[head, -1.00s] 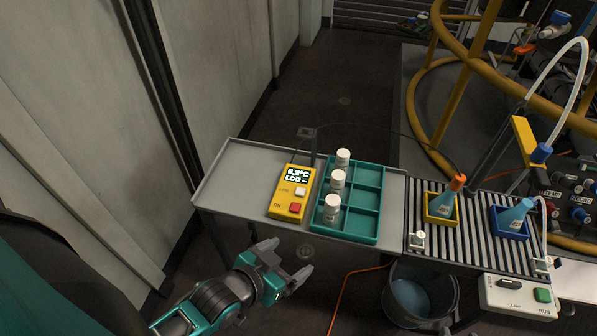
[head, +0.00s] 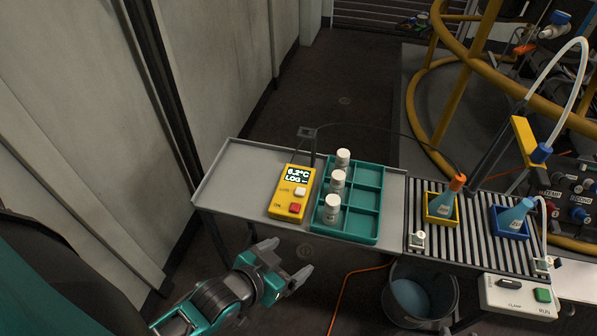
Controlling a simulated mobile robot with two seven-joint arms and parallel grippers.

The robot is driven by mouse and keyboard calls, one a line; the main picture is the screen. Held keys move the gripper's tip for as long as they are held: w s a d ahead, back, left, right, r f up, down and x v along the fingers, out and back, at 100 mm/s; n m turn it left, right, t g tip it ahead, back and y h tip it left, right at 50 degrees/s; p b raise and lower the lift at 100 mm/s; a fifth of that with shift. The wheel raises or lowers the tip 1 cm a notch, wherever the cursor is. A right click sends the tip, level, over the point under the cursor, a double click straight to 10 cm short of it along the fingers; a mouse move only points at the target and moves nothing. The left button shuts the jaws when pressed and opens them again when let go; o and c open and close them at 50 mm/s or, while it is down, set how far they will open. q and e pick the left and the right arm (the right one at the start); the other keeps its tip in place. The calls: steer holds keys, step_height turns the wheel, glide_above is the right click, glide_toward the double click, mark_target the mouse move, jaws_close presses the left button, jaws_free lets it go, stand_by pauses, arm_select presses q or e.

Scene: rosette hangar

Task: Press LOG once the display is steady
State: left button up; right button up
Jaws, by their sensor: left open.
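A yellow handheld meter (head: 283,205) lies on the grey metal table. Its display (head: 298,176) reads what looks like 6.2°C, with LOG and a small mark on the line below. A white button (head: 300,191) sits under the display beside the LOG lettering. A red button (head: 295,208) sits lower, beside ON. My left gripper (head: 290,263) is open and empty, in front of and below the table's front edge, apart from the meter. My right gripper is not in the picture.
A teal divided tray (head: 370,205) with several white-capped vials (head: 332,208) stands right of the meter. Bare tabletop (head: 240,180) lies left of the meter.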

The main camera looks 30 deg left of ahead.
arm_select(q)
steer(key=shift+c, duration=0.3)
jaws_close()
stand_by(0.9)
stand_by(0.9)
